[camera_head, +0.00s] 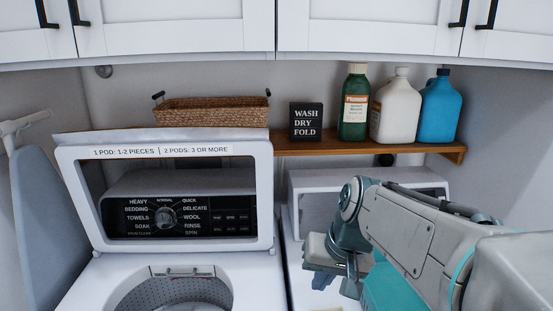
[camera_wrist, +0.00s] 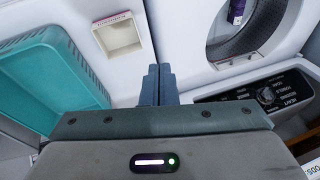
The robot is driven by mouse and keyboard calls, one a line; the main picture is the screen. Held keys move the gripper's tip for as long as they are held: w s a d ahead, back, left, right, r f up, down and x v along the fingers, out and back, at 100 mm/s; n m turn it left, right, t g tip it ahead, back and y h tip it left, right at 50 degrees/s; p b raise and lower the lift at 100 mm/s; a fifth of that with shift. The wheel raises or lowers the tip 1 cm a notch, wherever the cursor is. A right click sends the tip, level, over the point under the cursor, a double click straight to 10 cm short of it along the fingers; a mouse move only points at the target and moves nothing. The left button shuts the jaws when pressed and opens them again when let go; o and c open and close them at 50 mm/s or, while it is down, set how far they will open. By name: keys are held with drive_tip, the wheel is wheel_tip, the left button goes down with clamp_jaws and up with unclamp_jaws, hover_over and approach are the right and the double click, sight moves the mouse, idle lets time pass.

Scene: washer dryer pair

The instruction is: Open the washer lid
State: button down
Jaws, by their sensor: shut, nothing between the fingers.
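The washer (camera_head: 90,285) stands at the left in the head view. Its white-framed lid (camera_head: 262,200) stands raised, near upright, with the control panel (camera_head: 180,217) showing through its window. The round drum opening (camera_head: 180,290) is uncovered below it. In the wrist view the drum (camera_wrist: 222,50) is at the upper right and the control panel (camera_wrist: 265,92) at the right. My gripper (camera_wrist: 158,68) is shut and empty, over the neighbouring machine beside the washer. In the head view its fingertips are hidden or too small to tell.
A wooden shelf (camera_head: 370,148) holds several bottles and a sign (camera_head: 306,121). Cabinets (camera_head: 370,25) hang above. An ironing board (camera_head: 35,220) stands at left.

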drive_tip(key=w+a+r+y, duration=0.2)
drive_tip(key=w, duration=0.5)
drive_tip(key=w+a+r+m+y, duration=0.1)
drive_tip(key=w+r+y, duration=0.15)
drive_tip(key=w, duration=0.55)
drive_tip(key=w+a+r+y, duration=0.1)
drive_tip(key=w+a+y, duration=0.15)
drive_tip(key=w, duration=0.45)
drive_tip(key=w+d+r+t+y+b, duration=0.1)
drive_tip(key=w+d+r+t+y, duration=0.1)
drive_tip(key=w+d+y, duration=0.45)
drive_tip(key=w+d+r+t+y, duration=0.1)
drive_tip(key=w+d+r, duration=0.15)
drive_tip(key=w, duration=0.65)
drive_tip(key=p+x, duration=0.4)
drive_tip(key=x, duration=0.6)
drive_tip(key=shift+m+y, duration=0.25)
drive_tip(key=shift+m, duration=0.15)
drive_tip(key=s, duration=0.2)
drive_tip(key=s+f, duration=0.1)
drive_tip(key=s, duration=0.1)
drive_tip(key=shift+d, duration=0.25)
